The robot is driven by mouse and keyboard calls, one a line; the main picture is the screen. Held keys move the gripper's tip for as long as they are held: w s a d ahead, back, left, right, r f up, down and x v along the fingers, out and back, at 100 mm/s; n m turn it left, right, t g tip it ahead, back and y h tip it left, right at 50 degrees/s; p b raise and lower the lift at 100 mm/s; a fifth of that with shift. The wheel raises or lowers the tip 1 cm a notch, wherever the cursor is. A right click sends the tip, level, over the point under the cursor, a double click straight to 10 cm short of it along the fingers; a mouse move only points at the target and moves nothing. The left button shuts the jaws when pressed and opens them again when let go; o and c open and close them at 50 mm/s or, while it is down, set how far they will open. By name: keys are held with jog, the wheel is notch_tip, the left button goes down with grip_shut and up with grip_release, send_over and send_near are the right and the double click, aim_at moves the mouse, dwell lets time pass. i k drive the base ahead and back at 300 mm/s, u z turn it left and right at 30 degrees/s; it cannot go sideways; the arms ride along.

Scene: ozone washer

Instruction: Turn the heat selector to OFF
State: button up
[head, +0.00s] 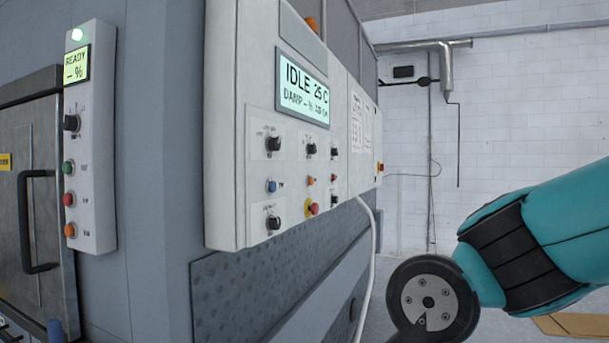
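A white control panel (224,120) is mounted on the grey machine, with a lit display (301,92) reading "IDLE 25 C". Below the display are several black selector knobs: one at upper left (273,143), one at lower left (273,222), and smaller ones to the right (311,149). Their labels are too small to read, so I cannot tell which is the heat selector or its setting. My teal arm comes in from the right, apart from the panel. My gripper is out of view.
At left is a narrow panel (92,205) with a "READY" display, beside a door with a dark handle (27,222). A white hose (372,262) hangs below the main panel.

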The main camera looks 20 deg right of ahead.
aim_at(272, 143)
jog(key=k, duration=0.6)
jog(key=z, duration=0.7)
jog(key=i, duration=1.35)
jog(key=u, duration=0.45)
